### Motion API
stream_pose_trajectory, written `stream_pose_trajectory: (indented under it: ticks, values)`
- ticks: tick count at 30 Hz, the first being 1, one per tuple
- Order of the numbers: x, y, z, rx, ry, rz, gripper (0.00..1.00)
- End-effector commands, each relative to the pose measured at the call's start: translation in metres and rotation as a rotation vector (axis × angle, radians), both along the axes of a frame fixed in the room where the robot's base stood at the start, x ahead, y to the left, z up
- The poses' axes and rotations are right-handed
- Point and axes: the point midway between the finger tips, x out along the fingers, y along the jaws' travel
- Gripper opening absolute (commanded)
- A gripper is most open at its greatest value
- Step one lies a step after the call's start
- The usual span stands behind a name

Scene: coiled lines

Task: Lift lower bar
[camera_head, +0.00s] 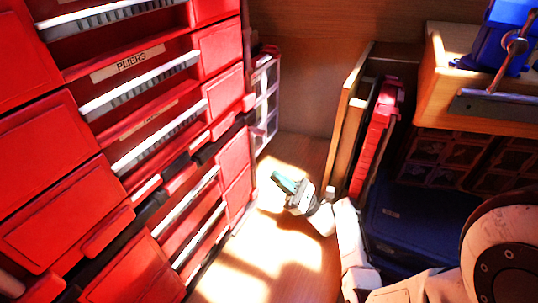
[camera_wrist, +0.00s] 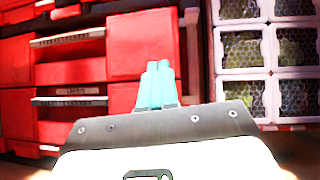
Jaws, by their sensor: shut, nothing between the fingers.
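My gripper (camera_head: 283,181) has teal fingers and is shut and empty. It hangs over the sunlit wooden floor, right of the red drawer cabinet (camera_head: 223,48) and apart from it. In the wrist view its fingers (camera_wrist: 157,75) point toward the red drawers. Pale bars run along the drawer fronts; the wrist view shows an upper bar (camera_wrist: 68,38) and a lower bar (camera_wrist: 70,101), both left of my fingers. The head view shows several such bars, one of them under the label "PLIERS" (camera_head: 128,63). I cannot tell which one is the task's lower bar.
A clear-drawer organizer (camera_head: 265,100) stands behind the cabinet. A wooden panel (camera_head: 345,115), a red case (camera_head: 378,130) and a blue box (camera_head: 410,220) stand on the right. A blue vise (camera_head: 503,45) sits on a wooden bench (camera_head: 440,75). The floor (camera_head: 262,255) before the cabinet is clear.

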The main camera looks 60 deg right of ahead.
Motion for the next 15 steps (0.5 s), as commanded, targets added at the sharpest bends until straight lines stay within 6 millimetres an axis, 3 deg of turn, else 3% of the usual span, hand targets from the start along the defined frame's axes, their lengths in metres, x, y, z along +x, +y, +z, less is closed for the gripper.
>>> stream_pose_trajectory:
  ticks: [3,6,15]
  values:
    - [-0.013,-0.025,0.002,0.075,-0.064,-0.036,0.00]
    - [-0.018,-0.033,0.005,0.105,-0.091,-0.047,0.00]
    - [-0.019,-0.035,0.007,0.112,-0.098,-0.049,0.00]
